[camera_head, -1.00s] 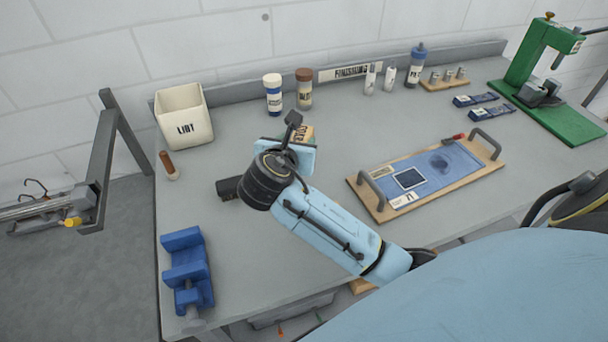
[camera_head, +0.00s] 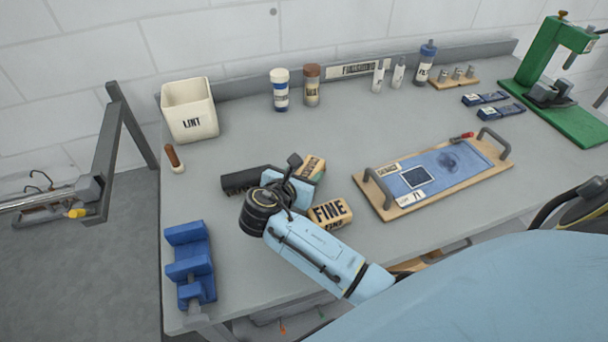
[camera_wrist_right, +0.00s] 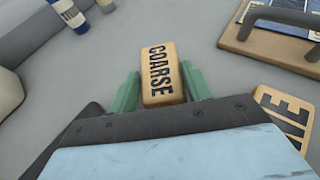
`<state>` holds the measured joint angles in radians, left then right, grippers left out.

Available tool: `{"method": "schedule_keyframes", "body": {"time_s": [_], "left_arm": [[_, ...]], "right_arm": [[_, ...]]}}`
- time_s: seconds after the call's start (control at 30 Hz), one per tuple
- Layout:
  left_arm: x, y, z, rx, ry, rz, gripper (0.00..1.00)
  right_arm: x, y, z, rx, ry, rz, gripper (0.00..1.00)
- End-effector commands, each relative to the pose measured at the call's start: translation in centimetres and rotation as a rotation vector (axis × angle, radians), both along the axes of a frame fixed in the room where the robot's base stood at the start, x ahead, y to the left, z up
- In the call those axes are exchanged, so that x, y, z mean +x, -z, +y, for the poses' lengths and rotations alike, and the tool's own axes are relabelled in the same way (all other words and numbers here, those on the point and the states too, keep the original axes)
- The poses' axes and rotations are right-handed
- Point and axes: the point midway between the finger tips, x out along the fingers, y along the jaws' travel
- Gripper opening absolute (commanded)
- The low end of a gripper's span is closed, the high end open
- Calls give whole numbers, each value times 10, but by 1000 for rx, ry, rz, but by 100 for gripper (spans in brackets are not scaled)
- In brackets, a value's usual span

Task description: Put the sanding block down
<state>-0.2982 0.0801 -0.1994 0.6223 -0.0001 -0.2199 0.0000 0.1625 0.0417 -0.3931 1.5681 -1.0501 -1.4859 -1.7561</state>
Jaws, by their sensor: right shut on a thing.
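The sanding block marked COARSE (camera_wrist_right: 162,75) is tan with black letters and sits between the green fingers of my right gripper (camera_wrist_right: 161,82), which is shut on it. In the head view, the end of this block (camera_head: 312,167) shows just beyond the gripper (camera_head: 300,178); I cannot tell whether it touches the bench. A second tan block, marked FINE (camera_head: 330,212), lies on the bench close to the right of my right wrist. It also shows at the right edge of the wrist view (camera_wrist_right: 285,115). My left gripper is not in view.
A wooden board with handles (camera_head: 440,180) is to the right. A blue vise (camera_head: 190,262) stands front left, a LINT bin (camera_head: 190,110) back left. Bottles (camera_head: 280,90) line the back. Bench behind the gripper is clear.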

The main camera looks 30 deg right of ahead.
Motion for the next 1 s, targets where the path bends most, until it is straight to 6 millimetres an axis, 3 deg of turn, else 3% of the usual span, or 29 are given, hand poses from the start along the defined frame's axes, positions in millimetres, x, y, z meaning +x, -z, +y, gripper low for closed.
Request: {"method": "schedule_keyframes", "body": {"time_s": [0.33,0.37,0.53,0.87,1.0], "left_arm": [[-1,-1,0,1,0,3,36],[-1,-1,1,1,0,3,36],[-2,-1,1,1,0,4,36],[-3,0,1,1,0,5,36],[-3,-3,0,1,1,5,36]], "right_arm": [[0,3,0,0,-1,-2,24],[0,3,0,-1,-1,-1,50],[0,3,0,0,-1,-2,70],[0,0,0,1,-1,-4,70],[-8,-7,14,2,-2,-2,70]]}}
